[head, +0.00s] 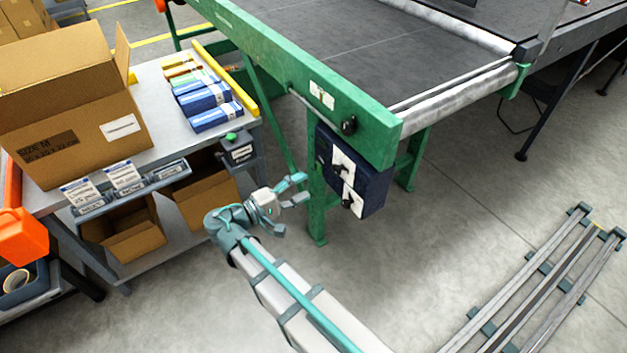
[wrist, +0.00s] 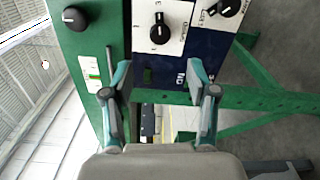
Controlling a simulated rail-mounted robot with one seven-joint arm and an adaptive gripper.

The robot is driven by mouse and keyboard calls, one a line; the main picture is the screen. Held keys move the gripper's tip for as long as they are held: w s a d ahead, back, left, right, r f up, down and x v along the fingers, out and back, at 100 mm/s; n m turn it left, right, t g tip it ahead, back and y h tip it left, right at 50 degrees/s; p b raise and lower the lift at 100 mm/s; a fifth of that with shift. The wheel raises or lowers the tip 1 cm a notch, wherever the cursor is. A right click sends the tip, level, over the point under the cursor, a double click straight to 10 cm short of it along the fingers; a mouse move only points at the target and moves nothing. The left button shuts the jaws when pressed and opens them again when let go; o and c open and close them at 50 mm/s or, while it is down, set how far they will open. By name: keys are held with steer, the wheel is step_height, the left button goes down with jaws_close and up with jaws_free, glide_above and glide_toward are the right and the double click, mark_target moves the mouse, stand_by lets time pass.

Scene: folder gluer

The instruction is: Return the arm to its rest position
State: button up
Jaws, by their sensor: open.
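My gripper (head: 298,190) is open and empty in the head view, at the end of my arm, which reaches up from the bottom of the picture. It is in front of the conveyor's green leg, left of the dark blue control box (head: 352,172). In the wrist view my gripper (wrist: 160,88) shows two spread fingers with nothing between them. The control box (wrist: 180,50) with white panels and black knobs lies beyond the fingers there, beside the green frame (wrist: 85,40). Whether the fingers touch anything is not clear, but a gap seems to show.
A grey workbench (head: 165,110) at left carries an open cardboard box (head: 70,100) and several blue cartons (head: 205,105). The green-framed conveyor (head: 390,60) fills the top. A floor rail (head: 540,285) lies at lower right. Floor between is clear.

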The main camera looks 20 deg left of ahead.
steer(key=shift+s+a, duration=0.35)
steer(key=shift+s, duration=0.15)
steer(key=shift+f, duration=0.1)
steer(key=s+d+f+m+g+y, duration=0.15)
steer(key=d+f+g, duration=0.25)
steer(key=d+f, duration=0.4)
steer(key=s+d+f+g, duration=0.3)
steer(key=d+f+g, duration=0.3)
steer(key=f, duration=0.5)
steer(key=s+d+f+m+g+y, duration=0.1)
steer(key=s+d+f+g, duration=0.2)
steer(key=d+f, duration=0.55)
steer(key=s+d+f+m+g+y, duration=0.2)
steer(key=s+d+f+m+g, duration=0.2)
steer(key=s+d+f+g, duration=0.5)
steer(key=s+d+f+m+g+y, duration=0.1)
steer(key=s+d+m+g+y, duration=0.15)
steer(key=s+d, duration=0.4)
steer(key=s+d+f+m+g+y, duration=0.1)
steer(key=s+d+m+y, duration=0.25)
steer(key=s, duration=0.55)
steer(key=w+r+t+p, duration=0.2)
steer(key=r+p, duration=0.6)
steer(key=p, duration=0.2)
steer(key=w+d+r+t+p, duration=0.1)
steer(key=w+r+t+p, duration=0.1)
steer(key=r+p, duration=0.5)
steer(key=w+p, duration=0.1)
steer(key=p, duration=0.2)
steer(key=shift+r, duration=0.4)
